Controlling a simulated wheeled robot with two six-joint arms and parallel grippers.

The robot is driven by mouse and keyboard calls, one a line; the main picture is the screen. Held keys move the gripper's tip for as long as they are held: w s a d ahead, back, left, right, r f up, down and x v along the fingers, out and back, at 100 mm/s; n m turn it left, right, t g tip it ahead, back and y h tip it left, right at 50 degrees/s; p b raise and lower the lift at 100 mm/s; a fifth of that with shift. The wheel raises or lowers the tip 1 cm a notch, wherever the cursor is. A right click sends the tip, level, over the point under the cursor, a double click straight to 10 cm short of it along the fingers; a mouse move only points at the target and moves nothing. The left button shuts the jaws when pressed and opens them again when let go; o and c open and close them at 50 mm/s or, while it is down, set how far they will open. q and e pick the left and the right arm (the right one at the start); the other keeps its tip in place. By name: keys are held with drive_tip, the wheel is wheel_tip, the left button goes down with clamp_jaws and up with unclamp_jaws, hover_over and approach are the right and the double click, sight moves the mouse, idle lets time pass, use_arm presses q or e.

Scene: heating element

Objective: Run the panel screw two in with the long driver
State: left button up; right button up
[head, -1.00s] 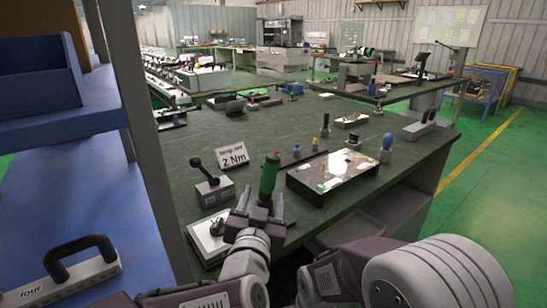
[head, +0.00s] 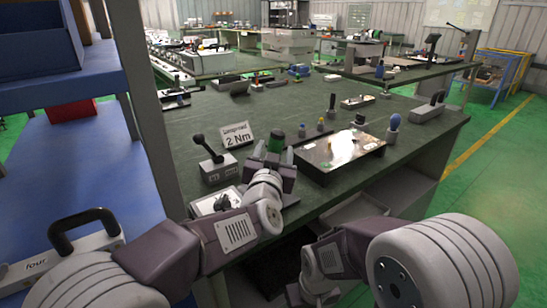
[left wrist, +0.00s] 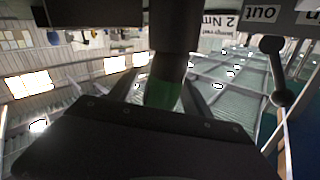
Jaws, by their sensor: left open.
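A driver with a green handle (head: 276,141) stands upright near the front edge of the green bench. It may be the long driver, but its lower part is hidden behind my gripper. My left gripper (head: 277,162) is open, with its fingers either side of it. The left wrist view shows the green part (left wrist: 163,95) and a dark cylinder (left wrist: 174,35) between the spread fingers. A flat panel (head: 318,165) with a glossy top lies to the right. I cannot make out screw two. My right arm is at the lower right, its gripper out of view.
A lever box (head: 215,168) and a "2 Nm" sign (head: 236,135) stand left of the driver. Small coloured-top pieces (head: 320,126) and a blue-handled tool (head: 393,128) stand around the panel. A blue shelf (head: 45,165) with a handled "four" block (head: 85,243) is at left.

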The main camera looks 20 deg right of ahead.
use_arm(q)
drive_tip(key=shift+s+r, duration=0.1)
drive_tip(key=shift+c, duration=0.3)
clamp_jaws()
wheel_tip(320, 180, up, 18)
drive_tip(key=p, duration=1.1)
